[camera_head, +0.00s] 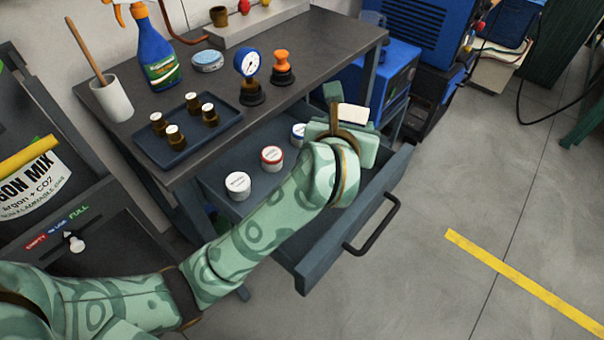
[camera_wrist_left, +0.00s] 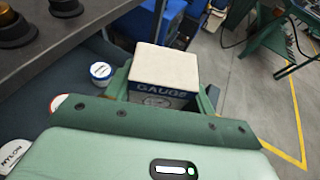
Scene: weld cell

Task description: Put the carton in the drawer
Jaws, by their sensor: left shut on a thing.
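The carton (camera_head: 353,114) is a small box with a pale top, and its far end shows just past my left gripper (camera_head: 340,118). In the left wrist view the carton (camera_wrist_left: 164,75) shows a cream top and a dark side lettered "GAUGE". My left gripper (camera_wrist_left: 163,92) is shut on it, with a green finger on each side. The drawer (camera_head: 318,255) is pulled open below the bench, and the gripper holds the carton over its far right part. Whether the carton touches the drawer floor is hidden. My right gripper is out of view.
White tubs, one plain-lidded (camera_head: 238,185), one red-rimmed (camera_head: 271,158) and one blue-rimmed (camera_head: 298,133), stand in the drawer. The bench top (camera_head: 330,45) overhangs its back. A black handle (camera_head: 378,226) juts from the front. Floor to the right is clear.

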